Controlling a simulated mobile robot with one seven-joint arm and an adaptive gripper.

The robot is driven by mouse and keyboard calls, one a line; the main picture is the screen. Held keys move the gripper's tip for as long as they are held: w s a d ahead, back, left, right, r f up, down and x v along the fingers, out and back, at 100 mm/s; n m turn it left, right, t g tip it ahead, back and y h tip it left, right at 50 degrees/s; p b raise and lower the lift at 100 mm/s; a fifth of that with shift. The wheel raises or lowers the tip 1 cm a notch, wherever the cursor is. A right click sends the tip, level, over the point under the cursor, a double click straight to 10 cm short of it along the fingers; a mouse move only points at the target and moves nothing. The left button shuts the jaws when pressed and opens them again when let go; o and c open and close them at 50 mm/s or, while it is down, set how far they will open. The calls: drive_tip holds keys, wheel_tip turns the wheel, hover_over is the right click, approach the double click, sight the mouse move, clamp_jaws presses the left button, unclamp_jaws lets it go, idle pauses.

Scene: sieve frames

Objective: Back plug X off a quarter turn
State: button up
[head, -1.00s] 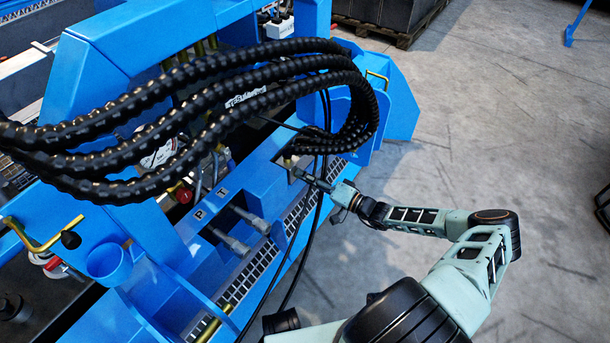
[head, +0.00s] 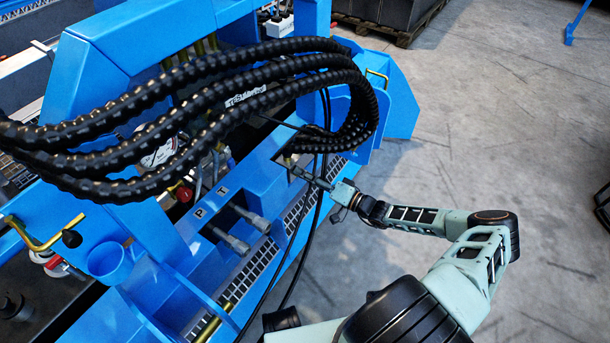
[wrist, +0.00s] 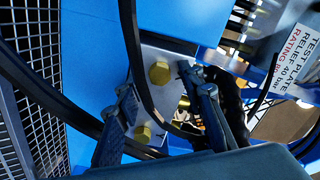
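My gripper (head: 318,183) is at the right end of the blue stand, by a small brass-coloured fitting partly under the black hoses in the head view. In the wrist view, the two fingers of my gripper (wrist: 165,108) are spread apart, with a grey metal plate (wrist: 153,52) behind them. A brass hex head (wrist: 159,73) shows in the gap, and a second one (wrist: 143,133) sits lower. More brass parts show beside the right finger, partly hidden by it. I see no mark X, so I cannot tell which part is plug X.
Thick black ribbed hoses (head: 200,97) arch over the stand. Thin black cables (wrist: 135,50) cross close in front of the plate. A white test plate label (wrist: 295,52) is at upper right. Ports marked P and T are on the blue stand (head: 180,240). Open floor (head: 500,130) lies right.

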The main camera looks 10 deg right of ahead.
drive_tip(key=shift+d, duration=0.1)
drive_tip(key=v, duration=1.2)
